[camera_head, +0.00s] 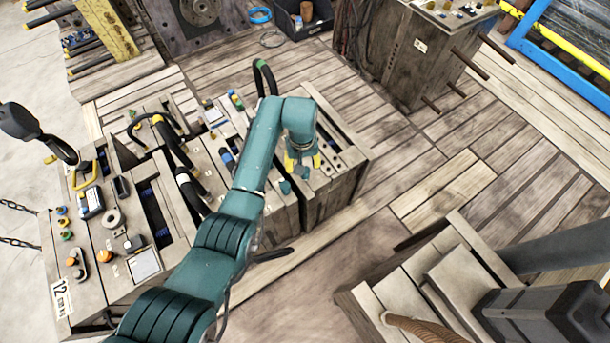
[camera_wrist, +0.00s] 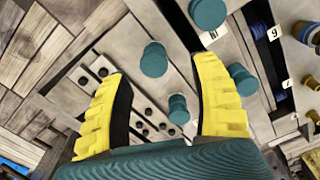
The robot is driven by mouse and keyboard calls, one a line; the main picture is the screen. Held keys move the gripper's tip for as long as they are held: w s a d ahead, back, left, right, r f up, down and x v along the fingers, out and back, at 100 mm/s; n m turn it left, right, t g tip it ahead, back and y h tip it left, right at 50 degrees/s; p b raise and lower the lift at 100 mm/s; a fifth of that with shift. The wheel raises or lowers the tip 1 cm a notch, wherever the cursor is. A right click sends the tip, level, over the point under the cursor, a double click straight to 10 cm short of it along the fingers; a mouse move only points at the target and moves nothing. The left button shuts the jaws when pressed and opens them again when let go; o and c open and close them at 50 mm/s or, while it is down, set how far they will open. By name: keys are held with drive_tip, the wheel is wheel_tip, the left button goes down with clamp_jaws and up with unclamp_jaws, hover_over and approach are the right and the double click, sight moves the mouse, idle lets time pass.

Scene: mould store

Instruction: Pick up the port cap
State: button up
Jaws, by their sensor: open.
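Several teal round caps show in the wrist view. One teal cap (camera_wrist: 154,60) stands between my fingertips in the picture. A second teal cap (camera_wrist: 178,110) is lower, close to the palm side. A third teal cap (camera_wrist: 207,12) is at the top edge, and another teal cap (camera_wrist: 243,80) is just right of the right finger. I cannot tell which is the port cap. My gripper (camera_wrist: 159,70) is open with yellow fingers apart and nothing held. In the head view my gripper (camera_head: 303,160) points down over the right part of the wooden-looking mould block (camera_head: 345,172).
Black hoses (camera_head: 190,188) and a hose loop with a green end (camera_head: 262,72) rise from the block left of and behind my gripper. A plate with several round holes (camera_wrist: 150,125) lies below the fingers. Plank floor (camera_head: 420,150) is clear to the right.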

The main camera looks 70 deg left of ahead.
sight(305, 174)
drive_tip(key=f+b, duration=0.1)
drive_tip(key=f, duration=0.1)
drive_tip(key=f+b, duration=0.1)
drive_tip(key=f, duration=0.1)
drive_tip(key=w+f+b, duration=0.1)
drive_tip(key=f+b, duration=0.1)
drive_tip(key=f, duration=0.1)
drive_tip(key=shift+a, duration=0.1)
drive_tip(key=shift+s+r, duration=0.1)
drive_tip(key=c, duration=1.1)
